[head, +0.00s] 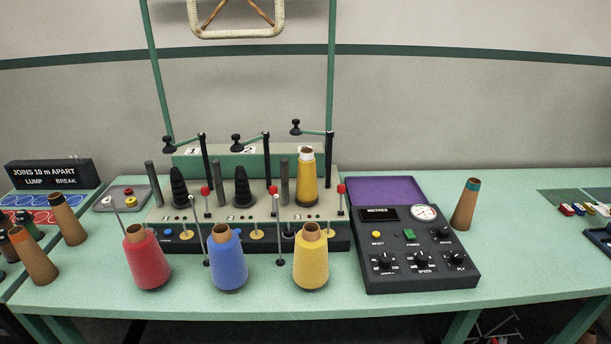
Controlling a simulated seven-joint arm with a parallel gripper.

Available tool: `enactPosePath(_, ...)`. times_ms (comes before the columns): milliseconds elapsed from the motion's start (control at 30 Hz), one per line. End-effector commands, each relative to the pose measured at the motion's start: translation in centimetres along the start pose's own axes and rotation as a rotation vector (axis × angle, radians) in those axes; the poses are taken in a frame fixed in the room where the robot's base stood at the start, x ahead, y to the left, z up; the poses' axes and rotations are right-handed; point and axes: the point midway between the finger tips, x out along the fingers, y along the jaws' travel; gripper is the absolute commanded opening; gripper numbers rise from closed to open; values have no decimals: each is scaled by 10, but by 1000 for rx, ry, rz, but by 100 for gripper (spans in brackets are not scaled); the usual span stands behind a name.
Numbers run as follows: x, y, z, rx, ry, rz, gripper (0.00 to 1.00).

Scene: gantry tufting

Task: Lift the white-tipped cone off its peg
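The white-tipped cone (307,179) stands upright on the right-hand station of the green winding machine (262,211). It is wound with yellow yarn, with a white band and a brown open top; the peg inside it is hidden. Two black ribbed pegs, one at the left station (179,188) and one at the middle station (242,187), stand bare. My gripper is not in view.
Red (146,258), blue (227,259) and yellow (311,259) yarn cones stand along the front of the machine, among thin posts. A black control box (418,246) is at right.

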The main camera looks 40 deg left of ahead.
Motion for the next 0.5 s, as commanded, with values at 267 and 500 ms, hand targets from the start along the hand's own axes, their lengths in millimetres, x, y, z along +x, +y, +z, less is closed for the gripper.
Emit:
enactPosePath(267,0,0,0,0,0,0,0)
enactPosePath(500,0,0,0,0,0,0,1)
